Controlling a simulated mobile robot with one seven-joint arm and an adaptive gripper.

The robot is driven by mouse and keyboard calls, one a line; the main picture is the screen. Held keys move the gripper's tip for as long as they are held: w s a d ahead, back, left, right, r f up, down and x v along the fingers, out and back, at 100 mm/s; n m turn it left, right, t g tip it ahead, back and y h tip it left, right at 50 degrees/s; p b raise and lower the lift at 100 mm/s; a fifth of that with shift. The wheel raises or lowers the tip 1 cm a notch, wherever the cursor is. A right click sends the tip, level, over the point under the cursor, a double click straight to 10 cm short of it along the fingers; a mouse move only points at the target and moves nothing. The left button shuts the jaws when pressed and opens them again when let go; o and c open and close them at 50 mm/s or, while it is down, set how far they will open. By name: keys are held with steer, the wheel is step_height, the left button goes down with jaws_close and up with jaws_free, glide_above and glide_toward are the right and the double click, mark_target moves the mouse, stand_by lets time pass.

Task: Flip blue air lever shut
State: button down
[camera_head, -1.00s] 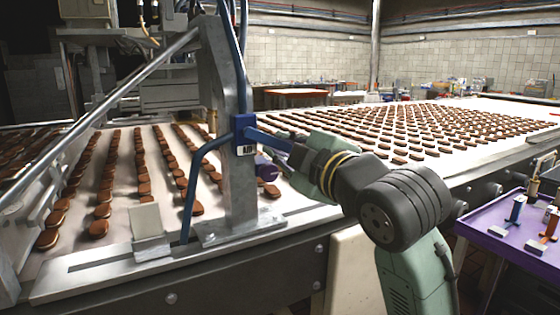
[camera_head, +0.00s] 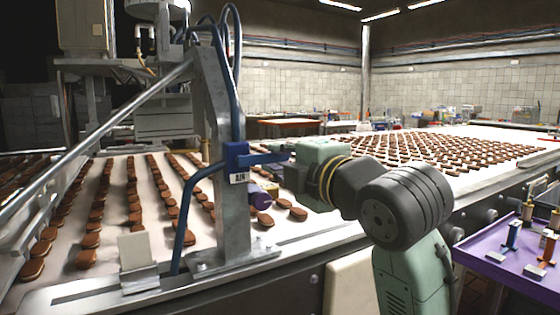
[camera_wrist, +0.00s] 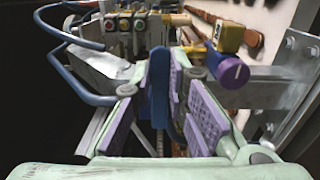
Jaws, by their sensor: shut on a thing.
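The blue air lever (camera_head: 266,158) sticks out to the right, about level, from a blue valve with an AIR label (camera_head: 237,163) on a grey metal post. My gripper (camera_head: 290,165) is at the lever's outer end. In the wrist view the blue lever (camera_wrist: 158,88) stands between the purple finger pads, and my gripper (camera_wrist: 170,95) is shut on it. The lever's far end is hidden by my gripper in the head view.
A purple knob (camera_head: 263,194) is just below the lever; in the wrist view the knob (camera_wrist: 228,72) is close beside the right finger. Blue hoses (camera_head: 187,205) run along the post (camera_head: 233,215). A purple tray (camera_head: 478,256) is at the right.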

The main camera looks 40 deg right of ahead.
steer(key=c, duration=1.6)
jaws_free()
steer(key=shift+o, duration=0.2)
steer(key=shift+s, duration=0.1)
steer(key=v, duration=1.1)
steer(key=shift+s+a, duration=0.2)
steer(key=shift+s, duration=0.2)
steer(key=shift+s, duration=0.1)
